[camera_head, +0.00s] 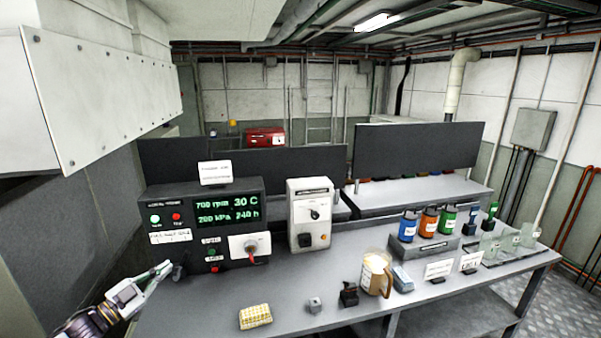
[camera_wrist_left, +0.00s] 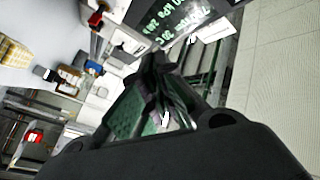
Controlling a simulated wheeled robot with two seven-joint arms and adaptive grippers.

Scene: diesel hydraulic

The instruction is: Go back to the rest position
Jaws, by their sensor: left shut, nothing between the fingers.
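My left gripper (camera_head: 172,271) is at the left end of the grey bench, just left of and below the black control box. Its fingers are shut and hold nothing. In the left wrist view the closed fingers (camera_wrist_left: 158,75) point toward the box's green display, with the bench off to the left. My right gripper is not in view.
The control box (camera_head: 207,226) with a lit display stands close to my left gripper. A switch unit (camera_head: 310,213), a yellow block (camera_head: 255,316), a jug (camera_head: 376,273) and colored canisters (camera_head: 429,221) stand on the bench (camera_head: 300,285). A wall cabinet (camera_head: 105,95) hangs upper left.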

